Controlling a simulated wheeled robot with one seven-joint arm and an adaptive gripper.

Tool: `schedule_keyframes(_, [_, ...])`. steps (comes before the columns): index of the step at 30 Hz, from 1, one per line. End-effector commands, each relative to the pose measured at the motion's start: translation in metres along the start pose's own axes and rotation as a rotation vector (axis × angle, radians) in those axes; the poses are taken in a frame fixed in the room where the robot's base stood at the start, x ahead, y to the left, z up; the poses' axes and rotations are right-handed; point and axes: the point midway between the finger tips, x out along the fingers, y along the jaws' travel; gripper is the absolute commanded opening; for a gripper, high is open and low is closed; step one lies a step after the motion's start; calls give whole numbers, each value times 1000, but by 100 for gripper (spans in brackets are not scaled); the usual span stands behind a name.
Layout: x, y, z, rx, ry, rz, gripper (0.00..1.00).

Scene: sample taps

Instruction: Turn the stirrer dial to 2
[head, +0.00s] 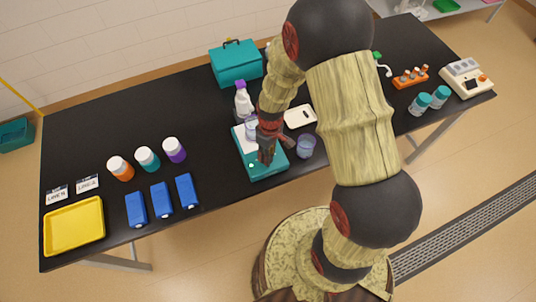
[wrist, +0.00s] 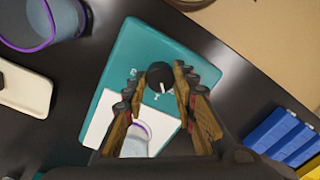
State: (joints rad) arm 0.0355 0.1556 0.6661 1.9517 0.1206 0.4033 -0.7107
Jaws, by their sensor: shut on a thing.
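The teal stirrer (head: 262,171) stands near the front edge of the black bench, with a white top plate. Its dial (wrist: 160,76) is a round black knob with a white pointer line, on the teal face in the wrist view. The pointer aims toward the lower edge of that picture, slightly right. Small white marks beside the dial are too small to read surely. My gripper (wrist: 157,82) is shut on the dial, one finger at each side. In the head view my gripper (head: 266,156) hides the dial. A clear beaker (wrist: 137,138) stands on the white plate.
A purple-rimmed cup (head: 306,146) stands right of the stirrer, with a white flat board (head: 300,117) behind. A purple-capped bottle (head: 243,102) stands behind the stirrer. Blue blocks (head: 161,199) and a yellow tray (head: 74,226) lie left. Bench between blocks and stirrer is clear.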

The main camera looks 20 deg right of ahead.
Motion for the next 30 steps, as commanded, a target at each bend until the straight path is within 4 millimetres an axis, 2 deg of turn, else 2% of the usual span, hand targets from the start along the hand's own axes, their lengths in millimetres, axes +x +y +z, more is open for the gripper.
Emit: schedule_keyframes(30, [-2, 0, 1, 929, 54, 0, 2])
